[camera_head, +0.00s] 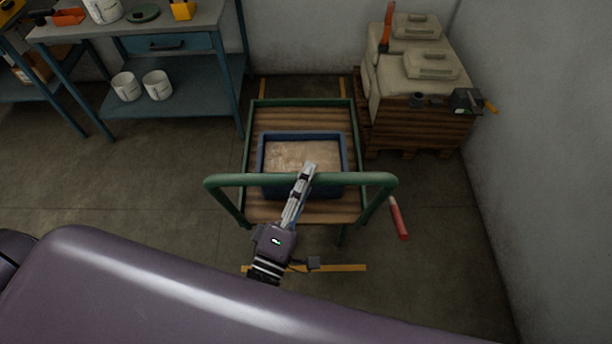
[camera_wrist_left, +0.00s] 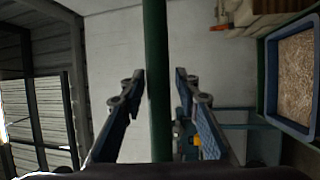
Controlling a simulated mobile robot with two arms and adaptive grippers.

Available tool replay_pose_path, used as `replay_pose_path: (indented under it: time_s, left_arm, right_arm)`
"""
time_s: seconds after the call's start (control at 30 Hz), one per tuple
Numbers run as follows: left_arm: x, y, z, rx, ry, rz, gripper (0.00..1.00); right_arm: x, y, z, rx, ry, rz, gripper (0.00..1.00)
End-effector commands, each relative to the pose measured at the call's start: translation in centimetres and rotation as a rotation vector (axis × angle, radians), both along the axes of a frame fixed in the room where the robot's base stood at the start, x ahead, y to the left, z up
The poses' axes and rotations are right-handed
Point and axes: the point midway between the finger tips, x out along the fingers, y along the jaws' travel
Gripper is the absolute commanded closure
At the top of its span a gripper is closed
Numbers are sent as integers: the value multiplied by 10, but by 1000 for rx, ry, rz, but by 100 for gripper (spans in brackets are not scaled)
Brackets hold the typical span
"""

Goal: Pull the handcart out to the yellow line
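The handcart (camera_head: 252,155) has a green frame, a wooden deck and a green push handle (camera_head: 240,180) at its near end. A blue-rimmed tray (camera_head: 262,160) with pale grainy contents sits on the deck. My left gripper (camera_head: 308,170) reaches to the middle of the handle. In the left wrist view, its fingers (camera_wrist_left: 160,85) are apart, with the handle bar (camera_wrist_left: 156,40) between them and gaps at both sides. A yellow line (camera_head: 335,268) lies on the floor just nearer than the cart, partly behind my left wrist. My right gripper is not in view.
A blue workbench (camera_head: 180,100) with white pots stands at the left. A wooden pallet stack (camera_head: 415,125) with pale containers stands close to the cart's right side. A red-handled object (camera_head: 398,218) shows right of the handle. A wall bounds the right; floor is clear at left.

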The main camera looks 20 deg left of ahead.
Motion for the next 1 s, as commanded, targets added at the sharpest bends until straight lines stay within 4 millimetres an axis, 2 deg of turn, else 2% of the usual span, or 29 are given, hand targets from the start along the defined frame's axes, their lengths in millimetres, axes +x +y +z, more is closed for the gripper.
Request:
replay_pose_path:
  time_s: [0.3, 0.43, 0.57, 0.8, 1.0]
  left_arm:
    - [0, 1, 1, -1, -3, 2, 63]
    - [-9, 2, -1, 1, -1, 1, 63]
    - [-31, 4, -6, 2, 2, 0, 63]
    - [-81, 10, -15, 2, 3, -2, 63]
    - [-109, 13, -20, 0, 0, 0, 63]
  right_arm:
    - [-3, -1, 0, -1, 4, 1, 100]
    - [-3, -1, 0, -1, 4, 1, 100]
    - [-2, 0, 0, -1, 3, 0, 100]
    - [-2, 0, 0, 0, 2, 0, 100]
    - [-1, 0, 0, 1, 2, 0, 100]
